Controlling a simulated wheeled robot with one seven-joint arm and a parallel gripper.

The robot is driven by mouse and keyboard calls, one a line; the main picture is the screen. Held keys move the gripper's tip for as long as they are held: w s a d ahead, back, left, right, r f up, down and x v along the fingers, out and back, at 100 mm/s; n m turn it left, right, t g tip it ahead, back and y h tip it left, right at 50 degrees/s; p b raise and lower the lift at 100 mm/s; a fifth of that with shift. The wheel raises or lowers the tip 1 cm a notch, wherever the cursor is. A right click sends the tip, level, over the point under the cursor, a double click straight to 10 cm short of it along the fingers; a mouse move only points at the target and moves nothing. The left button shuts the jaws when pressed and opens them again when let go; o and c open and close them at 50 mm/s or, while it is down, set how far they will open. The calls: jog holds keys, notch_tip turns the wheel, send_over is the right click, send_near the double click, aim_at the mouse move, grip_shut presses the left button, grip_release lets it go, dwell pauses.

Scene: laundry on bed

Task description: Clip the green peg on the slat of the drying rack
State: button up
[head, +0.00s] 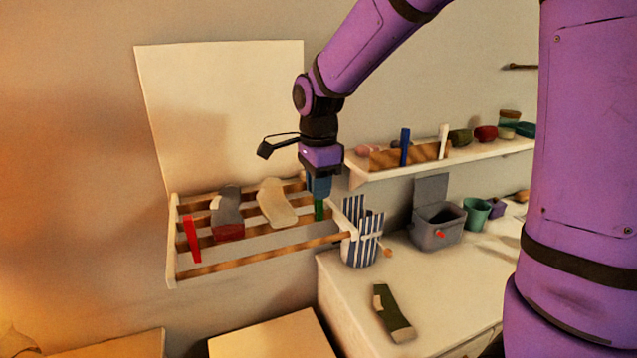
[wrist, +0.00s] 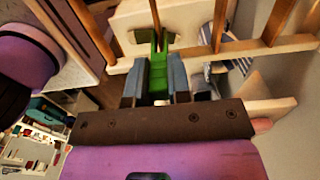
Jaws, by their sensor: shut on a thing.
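My gripper (head: 319,190) points down over the right end of the drying rack (head: 171,245), shut on the green peg (head: 319,210). In the wrist view the green peg (wrist: 158,66) sits between the two grey-blue fingers (wrist: 155,82) of my gripper. Its far end meets the line of a wooden slat (wrist: 156,16), close to the rack's pale side rail. I cannot tell whether the peg's jaws are around the slat or only in front of it. The rack's wooden slats (head: 262,258) run between pale side rails.
A red peg (head: 192,240), a grey-and-red sock (head: 228,215) and a beige sock (head: 277,204) are on the rack. A striped basket (head: 361,247) stands close right of it. A shelf (head: 460,156) with pegs and a grey box (head: 437,233) are further right.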

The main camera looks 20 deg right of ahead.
jog(key=shift+f, duration=1.45)
jog(key=o, duration=0.9)
jog(key=shift+r, duration=0.1)
notch_tip(320, 180, up, 11)
jog(key=shift+f, duration=0.15)
dwell(0.3)
